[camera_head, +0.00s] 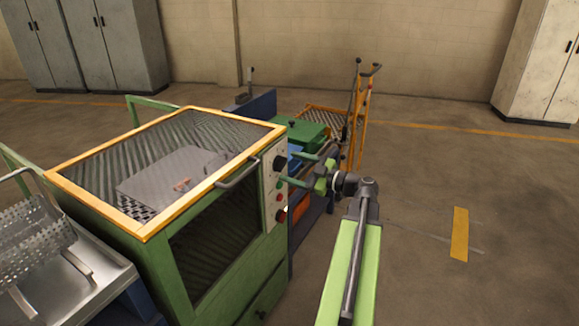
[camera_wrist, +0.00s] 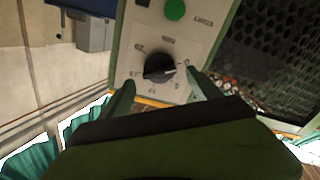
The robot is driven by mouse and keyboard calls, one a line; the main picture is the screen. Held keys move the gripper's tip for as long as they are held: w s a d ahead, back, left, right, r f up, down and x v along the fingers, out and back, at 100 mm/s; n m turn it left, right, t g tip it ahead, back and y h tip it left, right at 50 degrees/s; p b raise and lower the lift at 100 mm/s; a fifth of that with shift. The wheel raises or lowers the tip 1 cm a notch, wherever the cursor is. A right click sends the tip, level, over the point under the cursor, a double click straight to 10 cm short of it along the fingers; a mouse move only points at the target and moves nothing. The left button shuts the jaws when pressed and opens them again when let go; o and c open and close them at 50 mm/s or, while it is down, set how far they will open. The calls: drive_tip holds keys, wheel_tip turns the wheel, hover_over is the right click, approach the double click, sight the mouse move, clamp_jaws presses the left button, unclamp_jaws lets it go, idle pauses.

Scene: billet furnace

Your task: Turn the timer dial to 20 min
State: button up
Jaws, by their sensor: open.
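The timer dial (camera_wrist: 158,66) is a round black knob with a light pointer mark, on a pale control panel (camera_wrist: 185,40). In the wrist view the mark points to the right; the small scale labels around it are too small to read. In the head view the dial (camera_head: 279,163) sits at the top of the panel on the green machine. My gripper (camera_head: 287,168) is open in front of the panel, with its fingers pointing at the dial. In the wrist view my gripper (camera_wrist: 161,76) has one finger on each side of the dial; I cannot tell whether they touch it.
A green button (camera_wrist: 174,9) is close to the dial. A red button (camera_head: 281,215) is lower on the panel. The machine's orange-framed mesh lid (camera_head: 165,215) has a handle (camera_head: 238,172) left of the dial. An orange trolley (camera_head: 360,115) stands behind. Floor at right is clear.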

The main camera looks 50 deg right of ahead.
drive_tip(key=shift+x, duration=0.9)
drive_tip(key=c, duration=1.4)
